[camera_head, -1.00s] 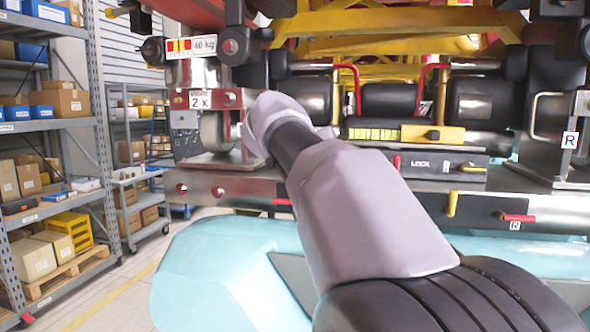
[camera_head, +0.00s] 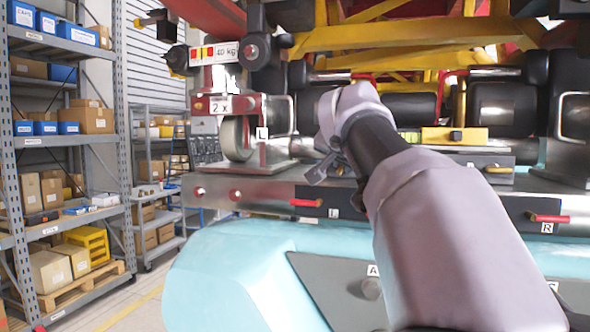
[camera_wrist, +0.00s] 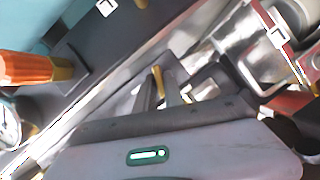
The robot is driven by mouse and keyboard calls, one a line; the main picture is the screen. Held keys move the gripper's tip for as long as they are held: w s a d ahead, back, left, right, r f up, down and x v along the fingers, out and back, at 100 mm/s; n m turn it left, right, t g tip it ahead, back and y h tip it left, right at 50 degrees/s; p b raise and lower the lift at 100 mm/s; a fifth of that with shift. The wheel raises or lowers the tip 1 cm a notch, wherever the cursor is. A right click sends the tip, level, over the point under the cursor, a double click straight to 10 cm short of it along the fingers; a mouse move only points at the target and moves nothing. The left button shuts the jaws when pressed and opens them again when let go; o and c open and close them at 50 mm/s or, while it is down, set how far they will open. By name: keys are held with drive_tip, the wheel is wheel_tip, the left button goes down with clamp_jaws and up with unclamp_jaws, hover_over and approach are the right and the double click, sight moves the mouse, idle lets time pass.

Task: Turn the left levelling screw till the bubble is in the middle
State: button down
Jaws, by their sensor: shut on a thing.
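My gripper (camera_head: 318,172) is at the front of the coaster bogie, left of the yellow level (camera_head: 442,137). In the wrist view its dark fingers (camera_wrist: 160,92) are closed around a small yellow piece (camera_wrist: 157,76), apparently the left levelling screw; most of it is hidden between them. The level's green-yellow vial (camera_head: 409,136) shows only in part beside my arm, and I cannot make out the bubble.
A yellow lever (camera_head: 498,169) and a red handle (camera_head: 549,218) marked "R" lie to the right. In the wrist view an orange cylinder (camera_wrist: 35,70) and a round gauge (camera_wrist: 9,124) are at the left. Shelves (camera_head: 70,140) with boxes stand at the far left, with free floor before them.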

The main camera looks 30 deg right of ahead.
drive_tip(key=shift+f+m, duration=0.1)
drive_tip(key=shift+m, duration=0.2)
idle(0.4)
drive_tip(key=c, duration=1.5)
unclamp_jaws()
drive_tip(key=shift+s, duration=0.1)
